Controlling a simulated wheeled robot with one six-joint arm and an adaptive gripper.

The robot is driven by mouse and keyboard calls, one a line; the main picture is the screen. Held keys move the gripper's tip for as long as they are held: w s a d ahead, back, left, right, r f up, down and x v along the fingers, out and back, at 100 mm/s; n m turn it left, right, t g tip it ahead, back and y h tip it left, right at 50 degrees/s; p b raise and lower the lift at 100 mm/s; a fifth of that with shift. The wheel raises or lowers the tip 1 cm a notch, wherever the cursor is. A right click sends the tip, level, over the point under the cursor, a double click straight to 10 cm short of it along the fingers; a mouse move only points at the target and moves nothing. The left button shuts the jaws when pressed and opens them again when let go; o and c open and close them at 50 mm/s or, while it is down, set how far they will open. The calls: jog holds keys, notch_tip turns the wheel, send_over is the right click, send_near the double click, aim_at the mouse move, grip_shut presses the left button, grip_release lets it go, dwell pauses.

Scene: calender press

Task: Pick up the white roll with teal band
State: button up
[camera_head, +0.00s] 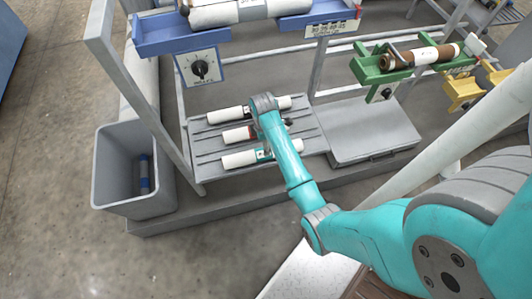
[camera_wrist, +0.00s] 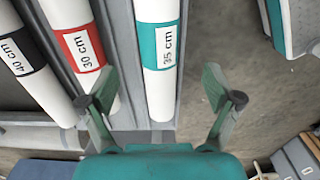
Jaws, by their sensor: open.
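The white roll with teal band (camera_head: 247,158) lies on the grey slatted rack, nearest the front of three white rolls. In the wrist view this roll (camera_wrist: 159,50) is labelled "35 cm" and appears between my open fingers. My gripper (camera_wrist: 160,88) is open and empty; I cannot tell its exact height above the roll. The roll with red band (camera_wrist: 83,48), labelled "30 cm", lies beside it, left of my left finger. The roll with black band (camera_wrist: 22,54), labelled "40 cm", is further left. In the head view my arm partly hides the rolls and gripper.
A grey bin (camera_head: 125,196) with a blue item inside stands left of the rack (camera_head: 200,172). A grey flat box (camera_head: 372,130) is at right. Above are a blue cradle (camera_head: 170,42) with a white roll, a green cradle (camera_head: 372,75) with a brown roll, and frame posts.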

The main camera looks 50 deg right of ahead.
jog(key=shift+w+f, duration=0.15)
jog(key=shift+f, duration=4.65)
jog(key=c, duration=1.7)
